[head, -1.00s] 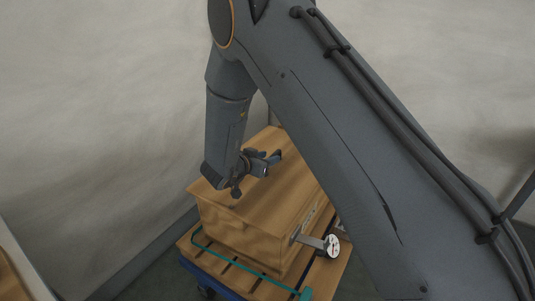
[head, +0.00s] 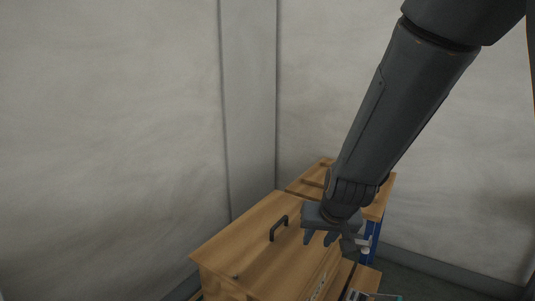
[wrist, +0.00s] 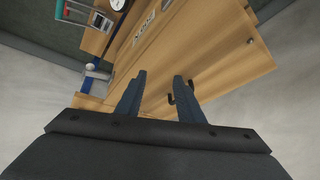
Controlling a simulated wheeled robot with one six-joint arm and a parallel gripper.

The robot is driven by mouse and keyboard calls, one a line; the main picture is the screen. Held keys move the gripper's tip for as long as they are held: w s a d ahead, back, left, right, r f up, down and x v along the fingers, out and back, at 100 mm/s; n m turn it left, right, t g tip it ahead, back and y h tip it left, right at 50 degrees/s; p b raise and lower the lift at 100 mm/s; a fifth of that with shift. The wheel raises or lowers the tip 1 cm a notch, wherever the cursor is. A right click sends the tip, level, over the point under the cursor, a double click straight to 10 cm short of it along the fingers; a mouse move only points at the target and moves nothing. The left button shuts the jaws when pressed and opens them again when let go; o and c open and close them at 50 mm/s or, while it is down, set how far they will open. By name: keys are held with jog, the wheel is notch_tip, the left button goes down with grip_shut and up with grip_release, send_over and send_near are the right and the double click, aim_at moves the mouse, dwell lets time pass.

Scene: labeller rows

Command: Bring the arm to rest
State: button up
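My gripper (head: 322,238) hangs at the end of my arm, above the right part of a wooden chest or box in the head view. In the wrist view my gripper (wrist: 158,92) has its two fingers apart, with only bare wood behind the gap and nothing held. A dark handle (head: 278,228) stands on the box's lid, left of my gripper. In the wrist view the handle shows partly behind the right finger. I cannot tell the exact clearance between my fingers and the box.
The wooden box (head: 240,240) stands near a pale wall corner. A wooden surface on a blue frame (head: 371,232) is behind it. Free air lies left of the arm.

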jog(key=s+d+g, duration=0.2)
jog(key=s+d, duration=0.1)
jog(key=s, duration=0.6)
jog(key=s+d+g, duration=0.3)
jog(key=s, duration=0.6)
jog(key=shift+f+n+g+h, duration=0.3)
jog(key=shift+n+h, duration=0.1)
